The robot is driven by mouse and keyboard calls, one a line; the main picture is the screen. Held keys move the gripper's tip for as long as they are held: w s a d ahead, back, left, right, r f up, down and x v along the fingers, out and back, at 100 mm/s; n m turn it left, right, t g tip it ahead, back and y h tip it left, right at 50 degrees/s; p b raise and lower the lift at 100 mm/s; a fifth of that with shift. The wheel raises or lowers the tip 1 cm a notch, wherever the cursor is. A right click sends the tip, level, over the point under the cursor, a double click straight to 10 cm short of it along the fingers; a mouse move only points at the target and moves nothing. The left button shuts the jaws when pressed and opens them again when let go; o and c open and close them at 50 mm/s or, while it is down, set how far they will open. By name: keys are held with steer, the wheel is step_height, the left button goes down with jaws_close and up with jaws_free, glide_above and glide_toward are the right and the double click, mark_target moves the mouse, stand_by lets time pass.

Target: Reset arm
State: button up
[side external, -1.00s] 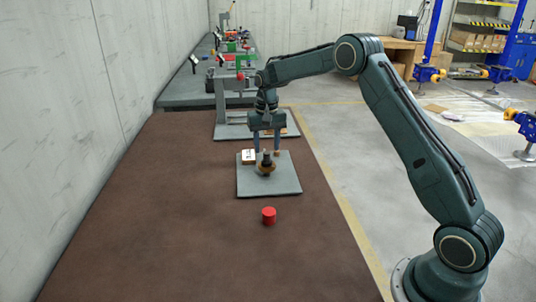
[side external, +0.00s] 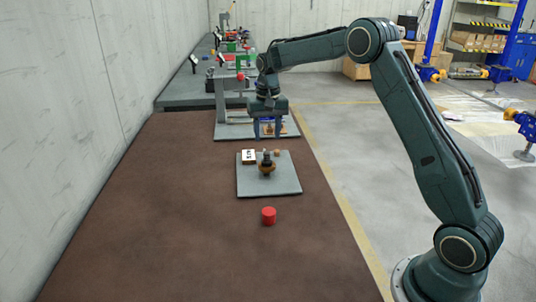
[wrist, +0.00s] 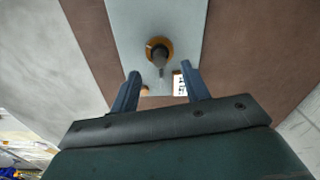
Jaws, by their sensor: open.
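My gripper (side external: 267,130) is open and empty, above and behind the near grey plate in the side view. In the wrist view its two blue-grey fingers (wrist: 161,82) stand apart with nothing between them. A small screw jack (side external: 266,165) with a dark top and an orange-brown body stands upright on the grey plate (side external: 285,185). It also shows in the wrist view (wrist: 160,47), beyond the fingertips. A white label block (side external: 249,157) and a small tan piece (side external: 277,152) sit on the same plate.
A red cylinder (side external: 268,215) stands on the brown table (side external: 190,230) in front of the plate. A grey stand (side external: 222,110) on another plate is close behind my gripper. A concrete wall (side external: 90,90) runs along the left. The table's front left is clear.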

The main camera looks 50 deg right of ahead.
steer(key=s+a+r+n+t, duration=0.1)
steer(key=s+a+r+n, duration=0.1)
steer(key=s+a+r, duration=0.45)
steer(key=s+a+r+n+t, duration=0.1)
steer(key=s+a+r+t, duration=0.15)
steer(key=s+r, duration=0.6)
steer(key=s+a+f+n+t, duration=0.1)
steer(key=s+a+f+n, duration=0.1)
steer(key=s, duration=0.8)
steer(key=s+a+f+n, duration=0.2)
steer(key=s+a, duration=0.1)
steer(key=s, duration=0.8)
steer(key=shift+a+t, duration=0.2)
steer(key=shift+t, duration=0.15)
